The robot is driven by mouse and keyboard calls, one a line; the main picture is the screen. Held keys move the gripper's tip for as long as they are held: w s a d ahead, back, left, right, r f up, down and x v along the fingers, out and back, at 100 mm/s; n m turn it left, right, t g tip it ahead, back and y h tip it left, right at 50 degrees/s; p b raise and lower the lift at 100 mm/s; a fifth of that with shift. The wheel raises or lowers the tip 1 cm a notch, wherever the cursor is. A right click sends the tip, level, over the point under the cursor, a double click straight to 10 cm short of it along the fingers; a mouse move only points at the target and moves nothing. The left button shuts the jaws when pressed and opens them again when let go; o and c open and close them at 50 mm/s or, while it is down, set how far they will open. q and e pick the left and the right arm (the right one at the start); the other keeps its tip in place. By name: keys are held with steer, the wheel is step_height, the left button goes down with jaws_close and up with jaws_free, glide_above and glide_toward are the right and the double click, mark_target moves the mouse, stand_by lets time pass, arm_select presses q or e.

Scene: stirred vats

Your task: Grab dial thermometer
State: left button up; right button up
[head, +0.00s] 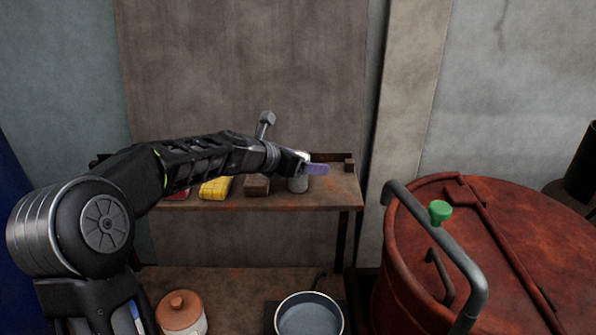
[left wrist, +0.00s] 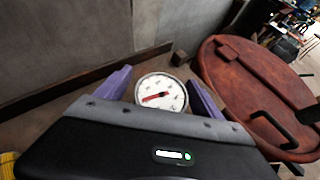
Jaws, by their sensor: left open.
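The dial thermometer (left wrist: 161,93) shows in the left wrist view as a round white dial with dark marks and a red pointer. It lies between the two purple fingers of my left gripper (left wrist: 163,88), which are spread on either side of it. In the head view my left gripper (head: 314,168) reaches over the right part of the wall shelf (head: 335,188). I cannot tell whether the fingers touch the dial. My right gripper is in neither view.
A yellow cloth-like item (head: 215,188) and a brown block (head: 257,185) sit left on the shelf. A large rust-red vat (head: 520,240) with a grey pipe rail (head: 440,235) stands right. Below are a lidded crock (head: 181,312) and a pan (head: 309,315).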

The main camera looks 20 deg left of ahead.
arm_select(q)
steer(key=c, duration=1.6)
steer(key=shift+r, duration=0.15)
step_height(320, 180, up, 10)
steer(key=shift+f, duration=0.1)
stand_by(0.4)
